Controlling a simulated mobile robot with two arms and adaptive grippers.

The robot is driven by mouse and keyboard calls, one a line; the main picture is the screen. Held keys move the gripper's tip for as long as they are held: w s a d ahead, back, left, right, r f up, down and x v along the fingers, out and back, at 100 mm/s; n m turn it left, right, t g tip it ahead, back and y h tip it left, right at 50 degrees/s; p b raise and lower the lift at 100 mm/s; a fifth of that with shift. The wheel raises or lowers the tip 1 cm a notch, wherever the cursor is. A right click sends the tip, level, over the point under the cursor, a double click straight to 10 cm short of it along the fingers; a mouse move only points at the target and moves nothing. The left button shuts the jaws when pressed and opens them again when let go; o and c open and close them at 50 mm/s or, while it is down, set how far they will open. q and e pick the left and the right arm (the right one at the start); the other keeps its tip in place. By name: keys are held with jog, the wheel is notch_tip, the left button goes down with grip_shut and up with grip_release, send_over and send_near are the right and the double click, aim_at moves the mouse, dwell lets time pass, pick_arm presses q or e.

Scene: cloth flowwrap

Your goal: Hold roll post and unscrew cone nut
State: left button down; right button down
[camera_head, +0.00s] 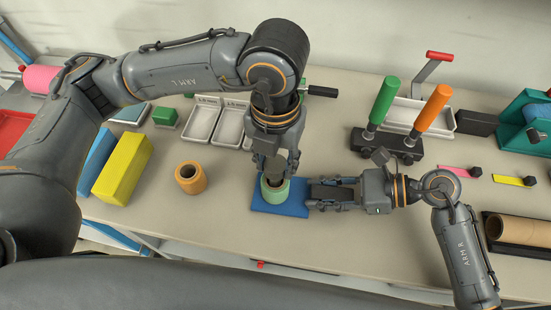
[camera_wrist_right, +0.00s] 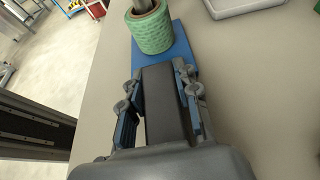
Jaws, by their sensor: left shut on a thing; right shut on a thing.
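A green patterned roll (camera_head: 275,193) stands upright on a blue base (camera_head: 296,208), with a grey metal post in its core (camera_wrist_right: 140,6). My left gripper (camera_head: 275,171) points down over the roll and is shut on the grey part at the top of the post, apparently the cone nut. Its fingers hide most of that part. My right gripper (camera_head: 317,193) lies low and level just right of the roll. It is shut on a dark grey block (camera_wrist_right: 166,105) at the edge of the blue base; the block lies between its blue finger pads.
An orange roll (camera_head: 190,177) and a yellow block (camera_head: 122,169) stand to the left. White trays (camera_head: 203,119) lie behind. A black fixture with green and orange handles (camera_head: 385,142) stands behind my right arm. A brown roll (camera_head: 525,231) lies at right. The table front is clear.

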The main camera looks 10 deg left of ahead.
aim_at(276, 163)
pick_arm(q)
jog(key=shift+r, duration=2.05)
pick_arm(e)
jog(key=c, duration=0.9)
grip_release()
